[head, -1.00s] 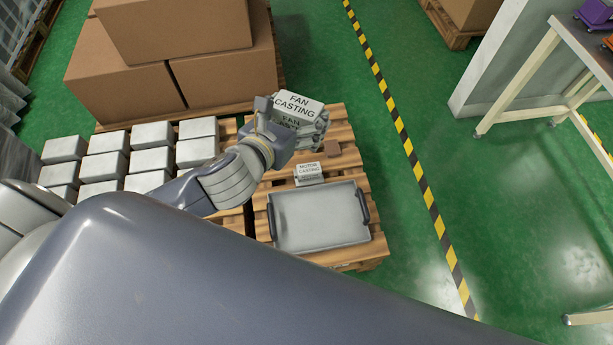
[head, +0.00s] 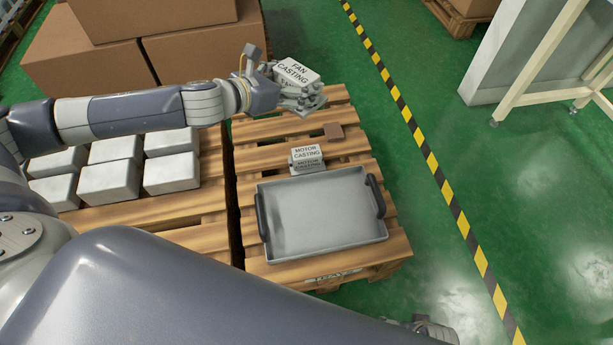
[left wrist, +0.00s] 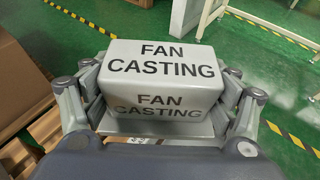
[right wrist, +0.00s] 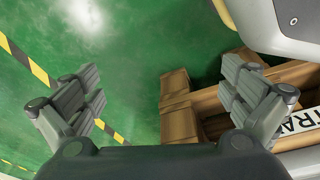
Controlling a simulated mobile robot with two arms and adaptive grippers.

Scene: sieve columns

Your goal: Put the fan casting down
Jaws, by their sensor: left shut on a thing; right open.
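The fan casting (head: 298,70) is a light grey block with its name in black letters. My left gripper (head: 292,92) is shut on it, over the far end of the right-hand pallet (head: 262,158); the exact gap to the slats is hard to tell. In the left wrist view the fan casting (left wrist: 160,75) sits level between the fingers, label up. My right gripper (right wrist: 163,80) is open and empty in the right wrist view, with green floor and a pallet corner beyond it.
The tray is empty. Several grey blocks (head: 108,182) stand on the left pallet. Large cartons (head: 190,55) stand behind.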

